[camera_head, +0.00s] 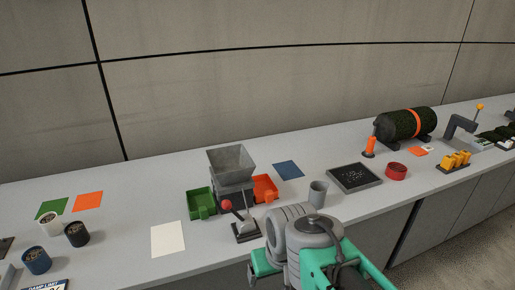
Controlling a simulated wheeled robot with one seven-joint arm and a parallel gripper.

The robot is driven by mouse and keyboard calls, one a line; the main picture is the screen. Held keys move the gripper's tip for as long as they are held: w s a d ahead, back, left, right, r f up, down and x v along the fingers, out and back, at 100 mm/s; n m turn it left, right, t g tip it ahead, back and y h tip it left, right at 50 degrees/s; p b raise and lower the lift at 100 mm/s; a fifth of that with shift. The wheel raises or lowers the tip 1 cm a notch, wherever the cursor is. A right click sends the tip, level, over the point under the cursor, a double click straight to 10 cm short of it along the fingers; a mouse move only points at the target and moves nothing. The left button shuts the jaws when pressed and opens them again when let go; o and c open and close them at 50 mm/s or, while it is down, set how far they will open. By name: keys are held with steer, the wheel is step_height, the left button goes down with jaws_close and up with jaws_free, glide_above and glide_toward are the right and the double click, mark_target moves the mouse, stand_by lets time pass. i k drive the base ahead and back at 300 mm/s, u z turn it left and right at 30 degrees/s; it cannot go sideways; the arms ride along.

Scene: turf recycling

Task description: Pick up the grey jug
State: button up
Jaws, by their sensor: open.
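The grey jug (318,193) stands upright on the light grey bench, near its front edge and right of the hopper. It is small and plain grey, with an open top. Part of my arm, with grey joints and green links, rises at the bottom centre, just in front of and below the jug. The jaws of my gripper do not show in this view. The jug's lower part is close to my arm in the picture, and I cannot tell the gap between them.
A grey hopper (232,163) stands between a green tray (200,203) and an orange tray (265,188). A red-knobbed lever (243,225) is left of my arm. A black tray (354,178) and red ring (396,172) lie right. Several cups stand far left.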

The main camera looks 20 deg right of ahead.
mark_target(318, 189)
steer(key=u, duration=0.2)
steer(key=k, duration=0.4)
steer(key=z, duration=0.9)
steer(key=i, duration=0.75)
steer(key=u, duration=1.75)
